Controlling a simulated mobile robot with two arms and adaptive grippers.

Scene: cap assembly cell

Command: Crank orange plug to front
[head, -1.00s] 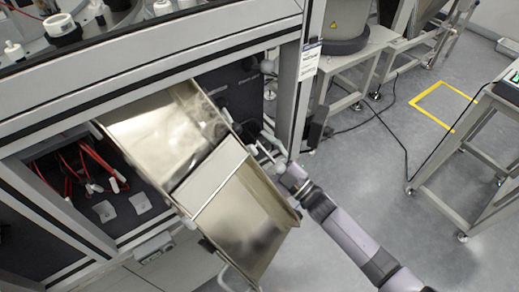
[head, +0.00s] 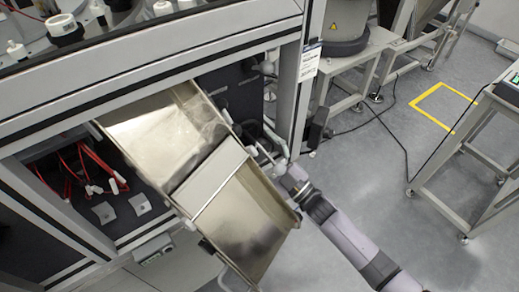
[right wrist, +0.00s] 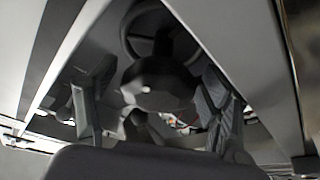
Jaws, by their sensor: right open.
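I cannot make out an orange plug in either view. My right arm reaches in from the lower right in the head view, beside the right edge of a tilted metal chute (head: 253,222). Its gripper is partly hidden by the chute edge there. In the right wrist view my right gripper (right wrist: 158,112) is open, one finger on each side. A dark rounded part (right wrist: 158,84) shows in the gap beyond the fingers. I cannot tell whether it is a crank, and no contact is clear. My left gripper is not in view.
Red cables (head: 86,163) lie inside at left. A grey frame post (head: 296,92) stands right of the opening. A pale beam (right wrist: 262,55) runs close along the gripper's right side. The floor (head: 375,180) at right is mostly free.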

